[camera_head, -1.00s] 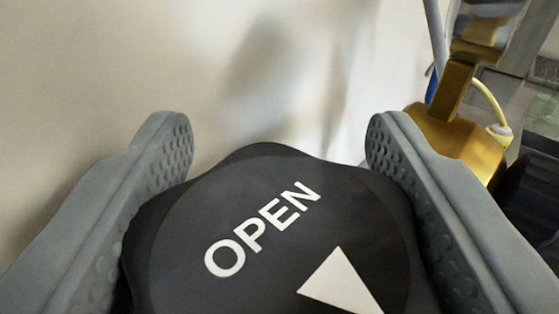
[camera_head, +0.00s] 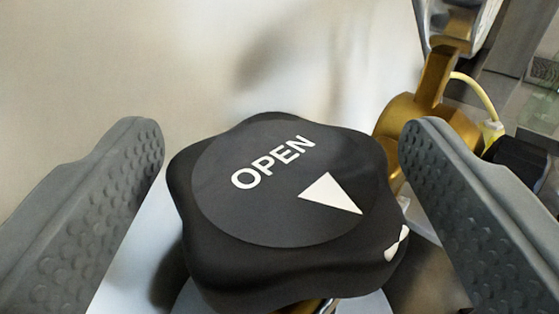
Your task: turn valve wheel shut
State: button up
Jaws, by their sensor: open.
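The valve wheel (camera_head: 290,215) is a black lobed knob with a round face, near the middle of the view. Its face carries the white word OPEN and a white triangle to the lower right of it. Another white mark shows on its right side. My gripper (camera_head: 281,145) is open, with one grey studded finger to the left of the wheel and one to the right. There are gaps between both fingers and the wheel. The wheel's underside and most of its stem are hidden.
A pale, smooth surface (camera_head: 90,60) fills the back and left. A brass fitting (camera_head: 405,115) stands close behind the right finger. A yellow tube (camera_head: 478,92) and a dark part (camera_head: 518,155) lie farther right.

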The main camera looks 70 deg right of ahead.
jog(key=v, duration=1.5)
jog(key=shift+s, duration=0.1)
jog(key=s+d+r+n+t+y, duration=0.35)
jog(key=s+d+r+t, duration=0.25)
jog(key=d+r+t, duration=0.3)
jog(key=s+d+r+n+t+y, duration=0.3)
jog(key=s+d+r+t+y, duration=0.25)
jog(key=d+r, duration=0.5)
jog(key=s+f+n+t+y, duration=0.15)
jog(key=s+n+y, duration=0.5)
jog(key=s, duration=0.75)
jog(key=s+d+f+g, duration=0.2)
jog(key=s+f, duration=0.5)
jog(key=f, duration=0.1)
jog(key=s+d+f+g+y, duration=0.1)
jog(key=s+d+f+g, duration=0.1)
jog(key=s+f, duration=0.5)
jog(key=shift+d+f+n+g, duration=0.35)
jog(key=shift+f+n+g, duration=0.05)
jog(key=shift+g, duration=0.1)
